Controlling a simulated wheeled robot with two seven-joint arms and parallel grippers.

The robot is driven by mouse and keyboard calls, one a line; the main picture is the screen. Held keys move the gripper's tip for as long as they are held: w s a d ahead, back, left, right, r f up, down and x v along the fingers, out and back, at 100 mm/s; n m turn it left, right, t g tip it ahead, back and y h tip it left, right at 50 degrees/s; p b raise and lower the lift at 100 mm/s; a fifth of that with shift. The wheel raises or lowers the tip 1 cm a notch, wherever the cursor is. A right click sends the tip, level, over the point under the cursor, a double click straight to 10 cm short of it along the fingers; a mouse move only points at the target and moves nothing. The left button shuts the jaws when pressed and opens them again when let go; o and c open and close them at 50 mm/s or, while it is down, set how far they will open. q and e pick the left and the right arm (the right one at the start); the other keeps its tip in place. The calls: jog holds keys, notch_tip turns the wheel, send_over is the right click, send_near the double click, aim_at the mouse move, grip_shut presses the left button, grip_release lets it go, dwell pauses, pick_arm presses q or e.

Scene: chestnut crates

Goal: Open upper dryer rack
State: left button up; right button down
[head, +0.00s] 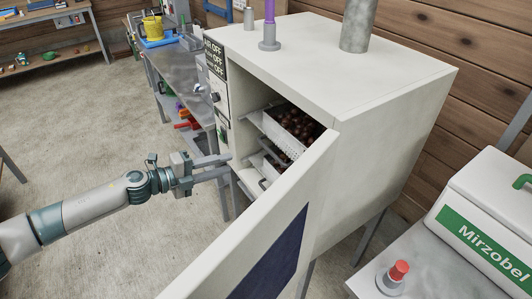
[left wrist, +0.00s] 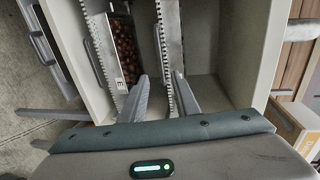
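The dryer (head: 390,115) is a pale cabinet with its door (head: 270,235) swung open toward me. Inside, the upper dryer rack (head: 252,155) holds a light crate (head: 291,137) of brown chestnuts. The crate also shows in the left wrist view (left wrist: 123,55), beside toothed rack rails. The rack appears to sit inside the cabinet; part of it is hidden by the door. My left gripper (head: 229,165) is just outside the opening, in front of the racks. Its two fingers are apart, with nothing clearly held between them in the left wrist view (left wrist: 162,85). My right gripper is not in view.
The open door's edge stands close to the right of my left gripper. A metal table (head: 178,70) stands beyond the dryer's left side. At right, a table holds a red button (head: 398,271) and a box labelled Mirzobel (head: 485,235). The floor at left is clear.

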pick_arm(q)
jog(key=p+x, duration=0.2)
jog(key=x, duration=1.4)
jog(key=shift+p, duration=0.3)
jog(key=shift+s, duration=0.1)
grip_shut()
